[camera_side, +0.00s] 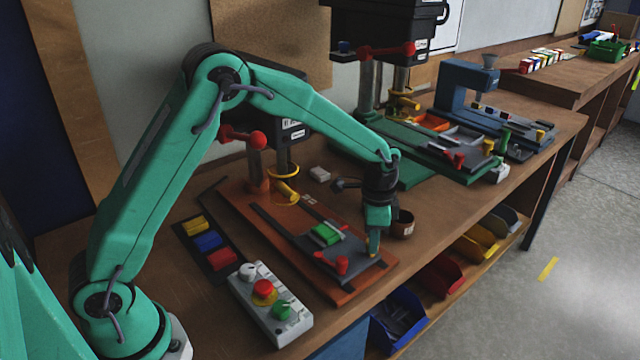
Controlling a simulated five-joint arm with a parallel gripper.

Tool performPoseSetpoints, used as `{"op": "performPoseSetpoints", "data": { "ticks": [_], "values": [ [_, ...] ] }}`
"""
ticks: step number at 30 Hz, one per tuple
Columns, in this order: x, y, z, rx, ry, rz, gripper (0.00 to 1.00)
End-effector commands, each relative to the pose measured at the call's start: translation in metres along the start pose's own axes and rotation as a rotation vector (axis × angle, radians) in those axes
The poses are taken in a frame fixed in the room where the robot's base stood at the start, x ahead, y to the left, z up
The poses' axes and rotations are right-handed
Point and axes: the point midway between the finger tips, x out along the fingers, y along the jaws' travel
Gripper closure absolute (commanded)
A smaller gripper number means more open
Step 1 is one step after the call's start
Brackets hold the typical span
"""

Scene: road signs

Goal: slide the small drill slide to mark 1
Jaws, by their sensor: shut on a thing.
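The small drill slide (350,250) is a dark grey plate on the orange-brown base (240,208) of the small drill, in the front middle of the side view. It carries a green block (326,234) and red clamp knobs (341,265). My gripper (374,248) points down at the slide's right end. It is shut on a small yellow-orange knob there, mostly hidden by the jaws. The slide sits toward the front end of its dark rails, apart from the drill's yellow-ringed spindle (284,190). Small pale labels (309,199) lie on the base; their numbers are too small to read.
A control box (270,302) with a red button and a tray of coloured blocks (208,245) stand left of the base. A larger green-based drill (410,172) stands behind. Coloured bins (440,276) sit below the bench edge.

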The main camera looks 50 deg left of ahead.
Motion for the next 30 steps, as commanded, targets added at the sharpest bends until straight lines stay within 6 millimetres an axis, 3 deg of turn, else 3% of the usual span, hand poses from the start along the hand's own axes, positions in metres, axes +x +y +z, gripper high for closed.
{"op": "performPoseSetpoints", "data": {
  "ticks": [8, 24, 30],
  "values": [
    [0.0, -0.009, 0.009, -0.002, -0.001, 0.0, 1.0],
    [-0.001, -0.086, 0.084, -0.007, 0.002, -0.002, 1.0],
    [-0.001, -0.105, 0.103, -0.004, 0.002, -0.002, 1.0]
  ]
}}
